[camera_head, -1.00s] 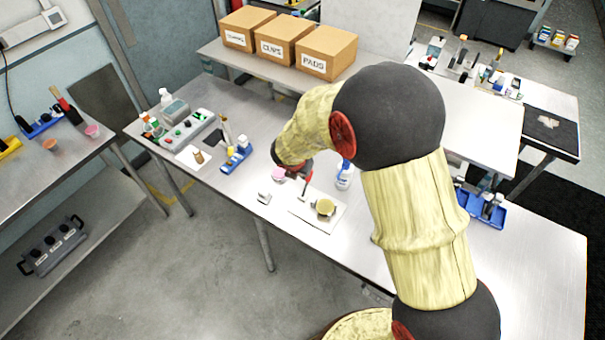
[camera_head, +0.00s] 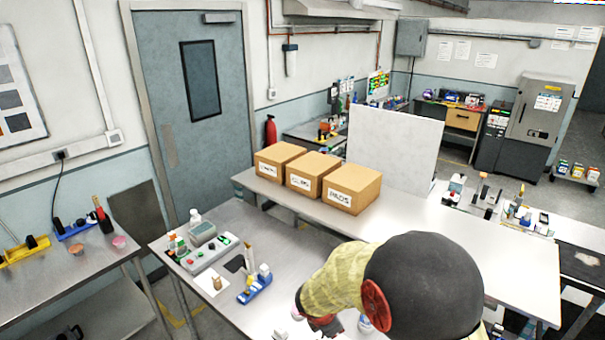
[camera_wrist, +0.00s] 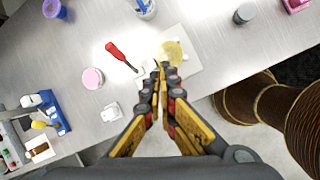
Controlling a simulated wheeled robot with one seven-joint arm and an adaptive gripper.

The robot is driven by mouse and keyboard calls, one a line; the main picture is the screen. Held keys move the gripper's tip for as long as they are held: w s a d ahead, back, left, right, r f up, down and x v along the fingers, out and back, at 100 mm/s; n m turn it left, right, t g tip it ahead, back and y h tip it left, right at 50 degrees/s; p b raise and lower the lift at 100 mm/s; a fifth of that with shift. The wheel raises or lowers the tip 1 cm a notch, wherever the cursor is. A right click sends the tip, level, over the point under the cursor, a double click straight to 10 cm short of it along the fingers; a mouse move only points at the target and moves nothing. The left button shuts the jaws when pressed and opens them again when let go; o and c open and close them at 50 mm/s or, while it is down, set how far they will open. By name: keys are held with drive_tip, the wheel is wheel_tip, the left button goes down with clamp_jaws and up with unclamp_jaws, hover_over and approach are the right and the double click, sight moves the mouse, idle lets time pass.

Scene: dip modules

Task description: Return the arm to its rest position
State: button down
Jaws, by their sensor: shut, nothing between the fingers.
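My gripper (camera_wrist: 160,73) shows in the wrist view with its two fingers brought together at the tips and nothing between them. It is above the metal table, over the edge of a white mat (camera_wrist: 189,80). A round yellowish cup (camera_wrist: 173,52) is on the mat, just beyond the fingertips. A red-handled tool (camera_wrist: 118,52) lies left of the fingertips, its tip near the mat. In the head view my arm reaches over the table from the lower right.
Around the gripper in the wrist view are a pink cup (camera_wrist: 92,78), a small white block (camera_wrist: 111,112), a blue rack (camera_wrist: 53,112) and a purple cup (camera_wrist: 54,9). In the head view, several cardboard boxes (camera_head: 350,188) stand on a shelf behind the table (camera_head: 160,245).

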drive_tip(key=s+d+r+m+y+b, duration=0.1)
drive_tip(key=s+d+r+m+b, duration=0.1)
drive_tip(key=s+m+b, duration=0.5)
drive_tip(key=s+d+r+m+t+y+b, duration=0.1)
drive_tip(key=s+d+m+b, duration=0.3)
drive_tip(key=s+m+b, duration=0.4)
drive_tip(key=s+d+r+m+t+y+b, duration=0.1)
drive_tip(key=s+d+r+m+b, duration=0.1)
drive_tip(key=s+m+b, duration=0.6)
drive_tip(key=s+d, duration=0.1)
drive_tip(key=s, duration=0.3)
drive_tip(key=shift+r, duration=0.35)
